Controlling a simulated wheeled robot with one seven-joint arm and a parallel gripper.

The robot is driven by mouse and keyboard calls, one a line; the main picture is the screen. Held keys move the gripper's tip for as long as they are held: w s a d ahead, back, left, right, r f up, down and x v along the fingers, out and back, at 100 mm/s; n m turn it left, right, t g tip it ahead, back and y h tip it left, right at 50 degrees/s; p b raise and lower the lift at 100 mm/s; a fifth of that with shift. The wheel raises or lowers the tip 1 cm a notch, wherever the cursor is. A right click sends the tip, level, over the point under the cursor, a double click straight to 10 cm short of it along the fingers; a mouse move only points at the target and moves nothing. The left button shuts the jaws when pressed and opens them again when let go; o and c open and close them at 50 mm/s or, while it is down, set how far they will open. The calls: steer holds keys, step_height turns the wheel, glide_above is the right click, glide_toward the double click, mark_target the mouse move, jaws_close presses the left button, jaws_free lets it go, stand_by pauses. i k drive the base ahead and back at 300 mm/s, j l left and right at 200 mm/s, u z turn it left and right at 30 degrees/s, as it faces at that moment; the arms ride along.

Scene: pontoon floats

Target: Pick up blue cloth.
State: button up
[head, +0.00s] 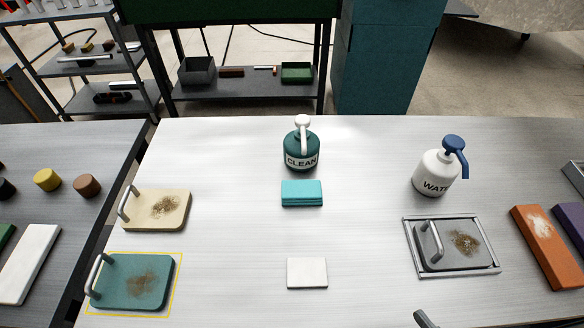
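The blue cloth (302,194) is a turquoise, folded stack lying flat near the middle of the pale metal table (235,245). It sits just in front of the green "CLEAN" bottle (301,150), and nothing covers it. A small dark grey tip (424,318) pokes in at the bottom edge, right of centre; it looks like part of my gripper. It is well apart from the cloth, nearer to me and to the right. The rest of the gripper is out of frame, so its opening is hidden.
A white square pad (307,272) lies in front of the cloth. A white water bottle (437,172) and a framed, stained grey plate (452,244) are at right. Stained cream (158,210) and teal (135,282) handled plates are at left. The table around the cloth's sides is clear.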

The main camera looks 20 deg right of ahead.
mark_target(308, 192)
steer(key=i+j+u, duration=0.15)
steer(key=j, duration=0.2)
steer(key=i+j+u, duration=0.15)
steer(key=j, duration=0.2)
steer(key=i+j+u, duration=0.15)
steer(key=j, duration=0.2)
steer(key=i+j+u, duration=0.15)
steer(key=j, duration=0.15)
